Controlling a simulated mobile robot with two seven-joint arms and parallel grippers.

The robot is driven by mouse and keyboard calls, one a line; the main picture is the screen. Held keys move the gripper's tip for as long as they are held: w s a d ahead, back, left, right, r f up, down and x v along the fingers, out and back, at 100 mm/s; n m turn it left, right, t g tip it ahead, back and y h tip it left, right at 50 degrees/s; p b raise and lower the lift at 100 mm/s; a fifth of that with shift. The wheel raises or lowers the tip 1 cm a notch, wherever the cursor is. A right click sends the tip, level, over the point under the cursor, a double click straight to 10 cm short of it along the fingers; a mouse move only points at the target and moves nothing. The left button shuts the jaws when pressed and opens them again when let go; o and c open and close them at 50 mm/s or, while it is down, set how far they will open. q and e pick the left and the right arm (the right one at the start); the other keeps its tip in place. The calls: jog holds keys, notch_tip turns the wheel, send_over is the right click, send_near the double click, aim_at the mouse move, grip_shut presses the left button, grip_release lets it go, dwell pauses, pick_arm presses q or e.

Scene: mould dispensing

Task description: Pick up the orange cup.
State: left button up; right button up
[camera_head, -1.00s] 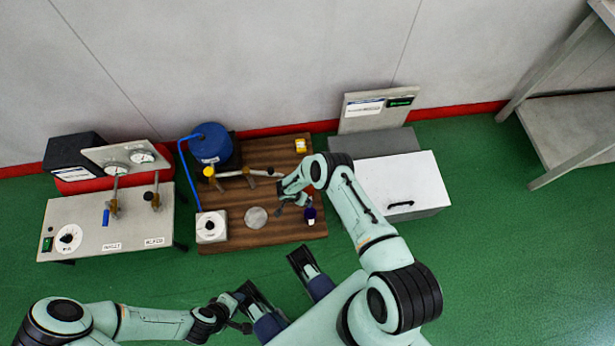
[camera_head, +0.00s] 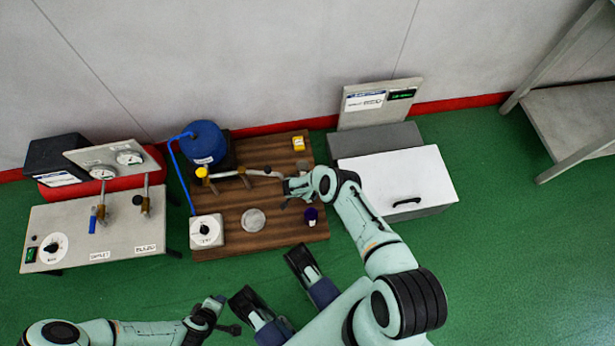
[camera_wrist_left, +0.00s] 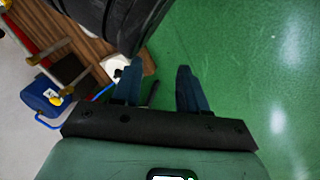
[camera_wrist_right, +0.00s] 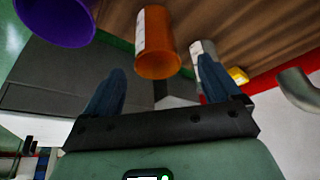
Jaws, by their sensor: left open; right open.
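The orange cup (camera_wrist_right: 156,40) shows in the right wrist view, ahead of and roughly centred between the fingers of my right gripper (camera_wrist_right: 160,78). These fingers are apart and hold nothing; the exact gap to the cup cannot be told. In the head view my right gripper (camera_head: 287,193) is over the wooden board, and I cannot make out the orange cup there. My left gripper (camera_wrist_left: 160,85) is open and empty above the green floor, away from the board.
A purple cup (camera_wrist_right: 55,18) and a pale grey cup (camera_wrist_right: 201,50) flank the orange one in the right wrist view. The wooden board (camera_head: 275,238) also bears a blue container (camera_head: 205,143) and a pipe. A white-lidded box (camera_head: 405,182) stands right of the board.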

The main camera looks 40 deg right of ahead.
jog(key=b+x, duration=0.3)
jog(key=x, duration=0.1)
jog(key=shift+s+d+f, duration=0.1)
jog(key=shift+d+f, duration=0.1)
pick_arm(q)
jog(key=s+f+g, duration=0.2)
jog(key=s+f, duration=0.3)
jog(key=s, duration=0.1)
jog(key=shift+s+a, duration=0.25)
jog(key=shift+a, duration=0.2)
pick_arm(e)
jog(key=c, duration=1.1)
